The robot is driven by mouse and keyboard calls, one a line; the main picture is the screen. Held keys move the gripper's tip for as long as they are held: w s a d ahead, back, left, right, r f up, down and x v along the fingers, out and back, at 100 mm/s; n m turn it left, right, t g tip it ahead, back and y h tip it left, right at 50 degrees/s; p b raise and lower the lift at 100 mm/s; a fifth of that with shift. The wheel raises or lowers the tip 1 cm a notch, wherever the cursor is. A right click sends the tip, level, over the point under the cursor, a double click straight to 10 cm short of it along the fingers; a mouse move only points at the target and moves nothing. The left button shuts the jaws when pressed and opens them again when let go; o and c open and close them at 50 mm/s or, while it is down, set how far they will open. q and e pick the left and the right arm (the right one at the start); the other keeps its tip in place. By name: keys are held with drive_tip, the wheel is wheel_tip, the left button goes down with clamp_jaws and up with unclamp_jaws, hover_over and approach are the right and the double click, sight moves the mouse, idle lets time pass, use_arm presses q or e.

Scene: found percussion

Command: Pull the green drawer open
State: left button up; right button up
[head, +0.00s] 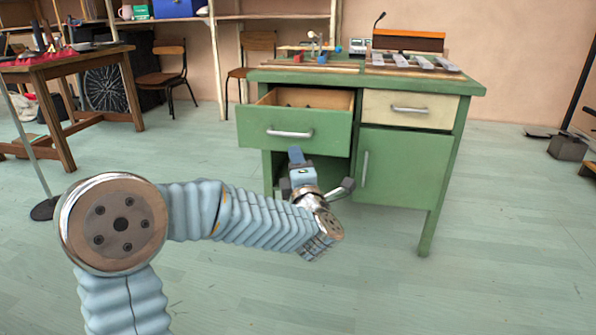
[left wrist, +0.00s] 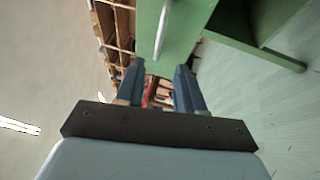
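The green drawer (head: 300,126) sits at the upper left of the green desk and is pulled partly out, its wooden inside showing with small dark things in it. Its metal bar handle (head: 290,133) is on the front, and the handle also shows in the left wrist view (left wrist: 161,30). My left gripper (head: 296,156) is just below and in front of the drawer front. In the left wrist view its two fingers (left wrist: 158,78) are apart with nothing between them, and the handle lies beyond the tips. My right gripper is not in view.
The green desk (head: 402,168) also has a cream drawer (head: 410,109) and a closed green door to the right. Tools and a keyed instrument (head: 415,62) stand on its top. A wooden table (head: 65,70) and chairs are at the left. The floor in front is clear.

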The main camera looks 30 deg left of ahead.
use_arm(q)
drive_tip(key=v, duration=0.3)
idle(0.5)
drive_tip(key=w+d+f+m+h, duration=0.2)
drive_tip(key=f+m+h, duration=0.2)
drive_tip(key=f, duration=0.4)
drive_tip(key=w+d+f+m+h, duration=0.25)
drive_tip(key=f+m, duration=0.25)
drive_tip(key=f, duration=0.4)
drive_tip(key=s+d+f+m+g+h, duration=0.3)
drive_tip(key=s+f+m, duration=0.1)
drive_tip(key=f, duration=0.6)
drive_tip(key=s+d+f+m+g+h, duration=0.3)
drive_tip(key=f+m, duration=0.1)
drive_tip(key=f, duration=0.6)
drive_tip(key=s+d+f+m+g+h, duration=0.25)
drive_tip(key=s+f+m+g, duration=0.35)
drive_tip(key=s, duration=0.5)
drive_tip(key=s+d+f+m+g+h, duration=0.1)
drive_tip(key=s+d+f+g, duration=0.2)
drive_tip(key=s+f, duration=0.7)
wheel_tip(320, 180, up, 17)
drive_tip(key=p, duration=1.6)
drive_tip(key=shift+s+r, duration=0.2)
drive_tip(key=shift+s, duration=0.1)
